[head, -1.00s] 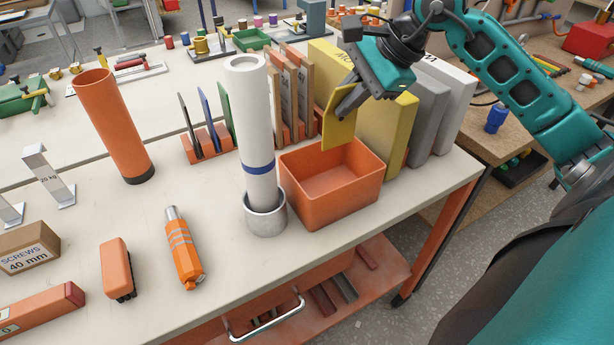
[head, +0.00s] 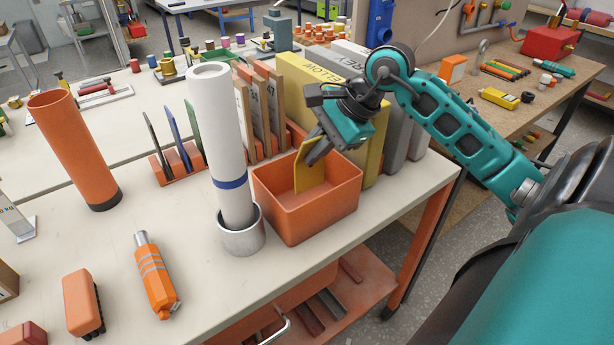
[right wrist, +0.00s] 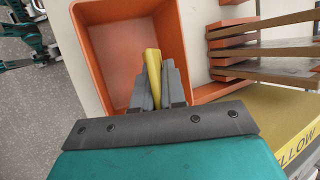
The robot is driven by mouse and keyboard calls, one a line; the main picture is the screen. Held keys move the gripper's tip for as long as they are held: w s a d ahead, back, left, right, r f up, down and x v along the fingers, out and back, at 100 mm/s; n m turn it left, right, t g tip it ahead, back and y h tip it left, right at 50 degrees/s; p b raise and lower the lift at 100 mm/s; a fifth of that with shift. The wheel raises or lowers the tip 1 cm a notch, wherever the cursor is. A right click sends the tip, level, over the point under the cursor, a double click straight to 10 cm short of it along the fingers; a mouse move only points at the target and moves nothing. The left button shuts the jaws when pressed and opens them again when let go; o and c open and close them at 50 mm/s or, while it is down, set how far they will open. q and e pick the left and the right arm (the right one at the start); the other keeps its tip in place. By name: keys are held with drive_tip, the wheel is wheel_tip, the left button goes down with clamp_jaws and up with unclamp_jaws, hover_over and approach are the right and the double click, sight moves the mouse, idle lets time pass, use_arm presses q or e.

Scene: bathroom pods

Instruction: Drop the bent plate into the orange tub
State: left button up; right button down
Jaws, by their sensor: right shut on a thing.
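The bent plate (head: 308,172) is yellow and hangs from my right gripper (head: 314,146), which is shut on its upper end. The lower part of the plate is inside the orange tub (head: 300,220), near its back wall. In the right wrist view the plate (right wrist: 152,68) shows edge-on between the fingers of my right gripper (right wrist: 157,85), over the tub (right wrist: 112,22). I cannot tell whether the plate touches the tub floor. The tub looks otherwise empty. My left gripper is not in view.
A white roll (head: 214,120) stands in a metal cup (head: 241,238) just left of the tub. Wood and yellow panels (head: 292,88) stand close behind it. The table's right edge is near.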

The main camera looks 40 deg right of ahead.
drive_tip(key=c, duration=1.1)
unclamp_jaws()
drive_tip(key=shift+c, duration=0.2)
drive_tip(key=shift+o, duration=0.2)
drive_tip(key=b+v, duration=0.1)
drive_tip(key=v, duration=1.2)
drive_tip(key=shift+a, duration=0.15)
